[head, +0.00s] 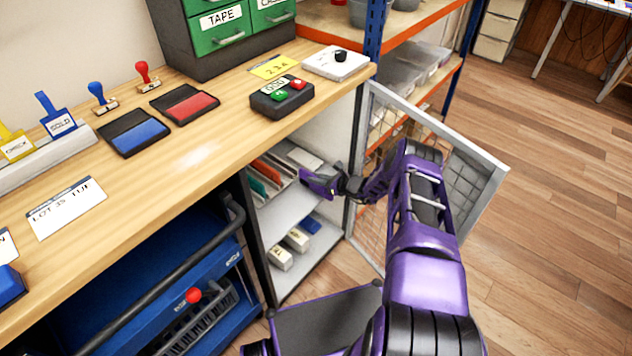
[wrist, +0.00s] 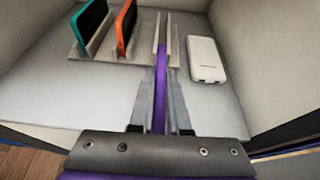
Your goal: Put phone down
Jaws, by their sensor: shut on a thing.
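In the wrist view my gripper (wrist: 161,90) is shut on a purple phone (wrist: 161,65), seen edge-on between the grey fingers. The phone stands upright, its far end between two pale dividers of a rack (wrist: 104,51); whether its lower edge rests there is hidden. To its left, a teal phone (wrist: 90,24) and an orange phone (wrist: 126,24) stand in the rack. In the head view my gripper (head: 318,182) reaches into the open cabinet at its upper shelf (head: 290,215).
A white device (wrist: 206,60) lies flat right of the rack. Cabinet walls close in on both sides. The mesh door (head: 470,160) stands open to the right of my arm. Small boxes (head: 280,257) lie on the lower shelf. The wooden counter (head: 200,150) is above.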

